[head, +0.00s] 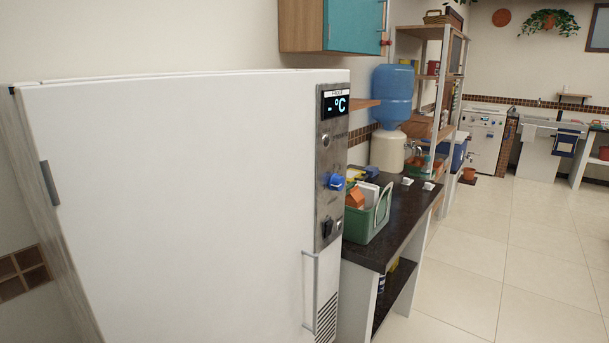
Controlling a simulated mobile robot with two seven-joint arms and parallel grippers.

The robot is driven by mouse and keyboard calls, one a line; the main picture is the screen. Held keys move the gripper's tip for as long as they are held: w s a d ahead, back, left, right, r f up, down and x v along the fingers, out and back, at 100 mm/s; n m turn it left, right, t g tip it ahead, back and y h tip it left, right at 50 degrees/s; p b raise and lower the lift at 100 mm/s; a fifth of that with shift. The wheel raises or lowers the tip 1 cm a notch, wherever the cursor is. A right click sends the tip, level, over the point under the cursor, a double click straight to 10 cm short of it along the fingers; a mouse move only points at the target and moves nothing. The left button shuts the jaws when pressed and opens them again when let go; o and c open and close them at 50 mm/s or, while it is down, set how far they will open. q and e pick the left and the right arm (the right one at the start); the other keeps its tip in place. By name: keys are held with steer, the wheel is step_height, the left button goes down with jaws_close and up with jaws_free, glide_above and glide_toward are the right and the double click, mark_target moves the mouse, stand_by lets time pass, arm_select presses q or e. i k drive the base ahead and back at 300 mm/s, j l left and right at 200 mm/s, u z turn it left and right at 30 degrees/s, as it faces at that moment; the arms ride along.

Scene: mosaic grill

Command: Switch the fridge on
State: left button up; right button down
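The white fridge (180,190) fills the left and middle of the head view, with its door closed. A grey metal control panel (330,170) runs down its right side. At the top of the panel a display (335,104) shows "- °C" in pale blue. Below it are a small round button or lock (325,141), a blue knob (337,182) and a dark switch (328,227); I cannot tell the switch's position. A vertical grey handle (311,290) is at the lower right of the door. Neither of my grippers is in view.
A dark counter (410,215) with a green basket (368,222) stands right of the fridge. Behind it are a blue water bottle (392,95) and a wooden shelf unit (440,80). A teal wall cabinet (352,27) hangs above. The tiled floor (500,250) at right is clear.

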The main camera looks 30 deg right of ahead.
mark_target(329, 226)
steer(key=z, duration=1.1)
